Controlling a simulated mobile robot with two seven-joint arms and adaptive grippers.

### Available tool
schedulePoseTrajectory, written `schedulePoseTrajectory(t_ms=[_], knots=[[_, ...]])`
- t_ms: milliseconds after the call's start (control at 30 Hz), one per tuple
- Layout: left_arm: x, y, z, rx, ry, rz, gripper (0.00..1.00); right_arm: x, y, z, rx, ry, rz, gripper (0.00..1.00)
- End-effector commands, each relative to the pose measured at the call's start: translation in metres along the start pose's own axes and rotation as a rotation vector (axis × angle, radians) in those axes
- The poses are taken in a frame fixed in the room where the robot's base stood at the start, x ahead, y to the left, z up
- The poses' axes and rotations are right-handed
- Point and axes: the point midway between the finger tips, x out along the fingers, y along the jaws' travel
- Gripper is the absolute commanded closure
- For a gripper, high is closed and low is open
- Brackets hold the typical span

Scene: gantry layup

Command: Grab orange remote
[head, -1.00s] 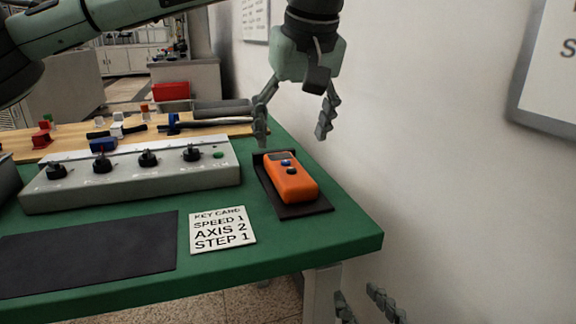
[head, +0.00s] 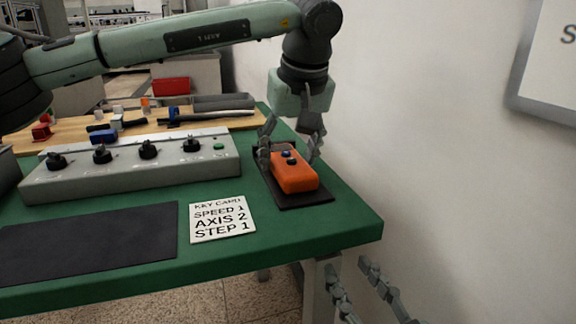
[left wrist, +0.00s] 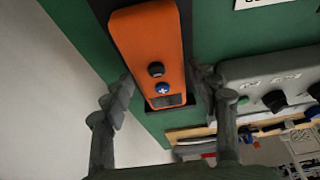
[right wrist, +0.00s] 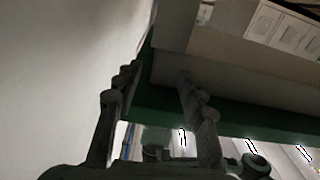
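The orange remote (head: 297,179) lies on a black mat (head: 305,203) at the right end of the green table. It has a blue and a dark button and a dark screen. My left gripper (head: 290,145) is lowered over its far end, one finger on each side. In the left wrist view the remote (left wrist: 150,45) sits between the spread fingers (left wrist: 163,88), with a narrow gap seeming to show on each side. My right gripper (head: 352,275) is open and empty, low beside the table's right front corner; its spread fingers also show in the right wrist view (right wrist: 158,80).
A grey control box (head: 130,172) with several black knobs stands left of the remote. A white key card (head: 222,218) and a dark mat (head: 90,245) lie in front. A wooden board (head: 70,137) with small parts is behind. A white wall (head: 420,150) rises close on the right.

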Motion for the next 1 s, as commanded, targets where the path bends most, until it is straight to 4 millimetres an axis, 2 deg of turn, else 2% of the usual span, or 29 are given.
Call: schedulePoseTrajectory(t_ms=[33, 300, 367, 600, 767, 967, 1000], knots=[[0.0, 0.0, 0.0, 0.0, 0.0, 0.0, 0.51, 0.0, 0.0, 0.0, 0.0, 0.0, 0.0, 0.6], [0.0, 0.0, 0.0, -0.001, 0.0, 0.0, 0.84, 0.0, 0.0, 0.0, 0.0, 0.0, 0.0, 0.6], [-0.001, 0.0, -0.001, -0.001, 0.001, 0.001, 0.89, 0.0, 0.0, 0.0, 0.0, 0.0, 0.0, 0.6], [-0.002, 0.0, -0.001, -0.001, 0.001, 0.001, 0.89, 0.0, 0.0, -0.001, -0.001, 0.0, 0.0, 0.6], [-0.011, 0.0, -0.005, -0.002, 0.003, 0.002, 0.89, 0.0, 0.001, 0.001, -0.003, -0.016, 0.002, 0.6], [-0.041, 0.001, -0.018, -0.003, 0.004, 0.003, 0.89, -0.003, 0.013, 0.027, -0.021, -0.135, 0.027, 0.6], [-0.044, -0.007, -0.019, -0.004, 0.003, 0.001, 0.89, -0.004, 0.014, 0.03, -0.022, -0.145, 0.028, 0.6]])
